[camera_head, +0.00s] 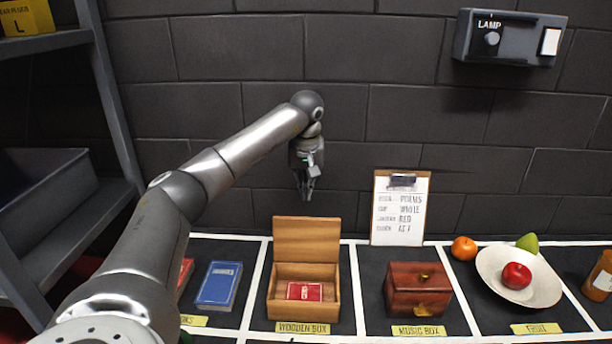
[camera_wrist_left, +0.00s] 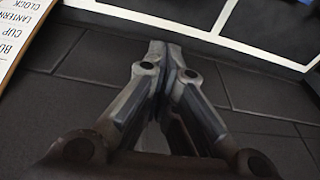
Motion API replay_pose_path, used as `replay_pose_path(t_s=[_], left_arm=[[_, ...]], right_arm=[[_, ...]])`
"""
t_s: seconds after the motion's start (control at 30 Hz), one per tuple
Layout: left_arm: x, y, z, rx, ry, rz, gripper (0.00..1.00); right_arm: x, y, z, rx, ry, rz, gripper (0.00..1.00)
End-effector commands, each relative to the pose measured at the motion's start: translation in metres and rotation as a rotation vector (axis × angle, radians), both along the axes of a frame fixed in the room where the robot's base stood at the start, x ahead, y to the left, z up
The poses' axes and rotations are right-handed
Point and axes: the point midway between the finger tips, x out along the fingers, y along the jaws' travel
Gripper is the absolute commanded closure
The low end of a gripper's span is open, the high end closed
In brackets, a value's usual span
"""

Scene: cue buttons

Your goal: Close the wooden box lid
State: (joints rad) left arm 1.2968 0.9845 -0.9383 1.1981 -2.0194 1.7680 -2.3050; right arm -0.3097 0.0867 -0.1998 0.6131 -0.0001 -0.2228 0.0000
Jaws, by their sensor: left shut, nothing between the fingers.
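The wooden box (camera_head: 303,315) stands on the table in the head view, above its "WOODEN BOX" label. Its lid (camera_head: 307,240) stands upright at the back, so the box is open. A red item (camera_head: 305,291) lies inside it. My left gripper (camera_head: 306,196) points down behind and above the raised lid, apart from it. Its fingers are together and hold nothing; they also show shut in the left wrist view (camera_wrist_left: 165,50). The box does not clearly show in the left wrist view. My right gripper is not in view.
A brown music box (camera_head: 418,290) stands to the right, then a white plate (camera_head: 545,288) with fruit. A blue book (camera_head: 219,285) lies to the left. A clipboard (camera_head: 400,208) leans on the dark wall behind. A grey shelf (camera_head: 50,215) stands at far left.

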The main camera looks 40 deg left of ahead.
Motion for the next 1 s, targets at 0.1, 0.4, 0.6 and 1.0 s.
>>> replay_pose_path(t_s=[0.1,0.4,0.6,1.0], left_arm=[[0.003,0.003,-0.027,-0.001,0.005,0.001,1.00],[-0.012,-0.011,-0.033,0.001,0.000,-0.003,1.00],[-0.022,-0.019,-0.032,0.001,-0.001,-0.001,1.00],[-0.024,-0.022,-0.032,0.001,-0.001,0.000,1.00]], right_arm=[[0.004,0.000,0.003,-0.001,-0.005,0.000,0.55],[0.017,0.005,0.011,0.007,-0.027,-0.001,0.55],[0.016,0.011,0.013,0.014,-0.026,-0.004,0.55],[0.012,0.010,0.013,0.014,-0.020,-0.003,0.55]])
